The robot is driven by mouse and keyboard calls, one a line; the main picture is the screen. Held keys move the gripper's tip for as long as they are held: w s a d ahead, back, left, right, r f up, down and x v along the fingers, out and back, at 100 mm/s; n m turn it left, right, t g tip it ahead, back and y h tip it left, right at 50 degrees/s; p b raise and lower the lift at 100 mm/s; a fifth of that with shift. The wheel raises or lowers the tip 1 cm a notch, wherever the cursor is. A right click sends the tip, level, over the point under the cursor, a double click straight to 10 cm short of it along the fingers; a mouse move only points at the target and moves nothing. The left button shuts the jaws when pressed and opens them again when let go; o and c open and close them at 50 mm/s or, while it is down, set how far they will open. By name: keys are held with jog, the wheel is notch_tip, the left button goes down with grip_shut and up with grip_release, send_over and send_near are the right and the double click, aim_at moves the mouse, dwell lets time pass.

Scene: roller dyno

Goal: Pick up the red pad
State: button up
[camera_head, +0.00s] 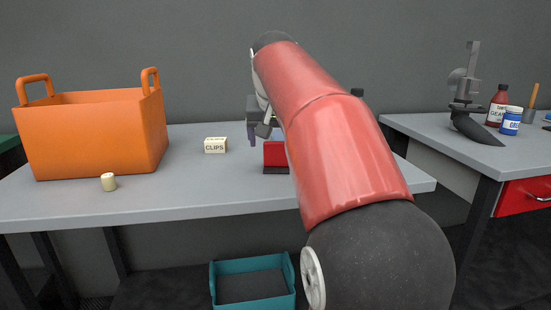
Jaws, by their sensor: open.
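The red pad (274,155) is a small red block with a dark base on the grey table. Its right part is hidden behind my red arm. My gripper (252,136) is just up and left of the pad in the picture, with its jaws pointing down. It is open and looks empty. My arm hides part of the gripper, and I cannot tell how far it is from the pad in depth.
An orange crate (92,135) stands on the table's left. A cream CLIPS box (215,146) and a small cream cylinder (108,182) are on the grey table (190,195). A teal bin (253,308) is below. A second table (410,125) holds bottles at right.

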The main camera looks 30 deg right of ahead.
aim_at(277, 142)
jog(key=x, duration=0.4)
jog(key=shift+w+d+f, duration=0.15)
jog(key=shift+d, duration=0.1)
jog(key=shift+c, duration=0.2)
jog(key=c, duration=1)
jog(key=shift+c, duration=0.2)
